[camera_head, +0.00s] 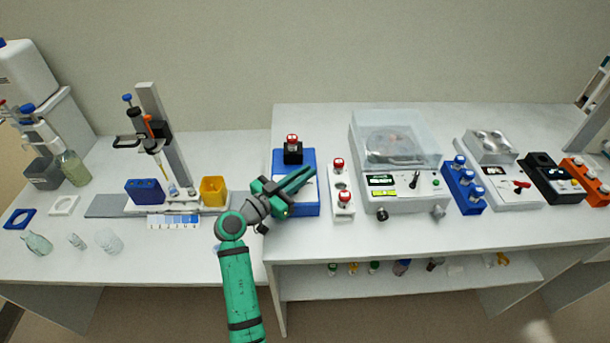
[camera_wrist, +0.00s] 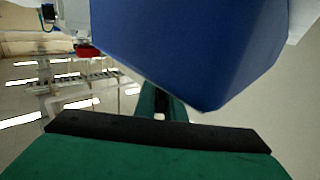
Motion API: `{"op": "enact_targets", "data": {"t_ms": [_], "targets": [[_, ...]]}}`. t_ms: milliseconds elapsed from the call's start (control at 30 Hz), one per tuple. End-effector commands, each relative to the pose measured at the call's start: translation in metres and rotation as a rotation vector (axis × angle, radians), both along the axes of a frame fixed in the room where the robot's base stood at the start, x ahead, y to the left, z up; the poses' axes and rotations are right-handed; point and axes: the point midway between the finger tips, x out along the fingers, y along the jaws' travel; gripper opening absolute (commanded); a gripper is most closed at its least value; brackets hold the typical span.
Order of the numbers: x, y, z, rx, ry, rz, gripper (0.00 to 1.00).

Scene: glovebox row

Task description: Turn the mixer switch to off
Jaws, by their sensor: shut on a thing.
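The mixer is a blue box (camera_head: 308,207) at the left end of the right-hand bench, with a black top holder (camera_head: 292,157) carrying a red-capped tube (camera_head: 292,141). My green gripper (camera_head: 303,179) is at the mixer, its fingers pointing right and covering part of the blue body. In the wrist view the blue mixer body (camera_wrist: 190,45) fills the upper middle, close to my gripper (camera_wrist: 158,112). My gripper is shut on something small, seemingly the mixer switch. The switch itself is hidden, so its position cannot be read.
Just right of the mixer stands a white rack (camera_head: 341,190) with red-capped tubes, then a clear-lidded centrifuge (camera_head: 395,150). Left, on the other bench, are a yellow container (camera_head: 213,190) and a blue rack (camera_head: 145,191). The bench front right of my arm is clear.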

Motion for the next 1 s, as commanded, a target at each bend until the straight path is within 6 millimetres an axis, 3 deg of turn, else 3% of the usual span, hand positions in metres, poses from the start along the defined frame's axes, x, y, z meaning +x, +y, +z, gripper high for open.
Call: {"op": "enact_targets", "data": {"t_ms": [500, 1000], "targets": [[0.006, 0.010, -0.001, -0.001, 0.001, 0.367, 0.00], [0.009, 0.017, -0.001, 0.000, 0.001, 0.510, 0.00]]}}
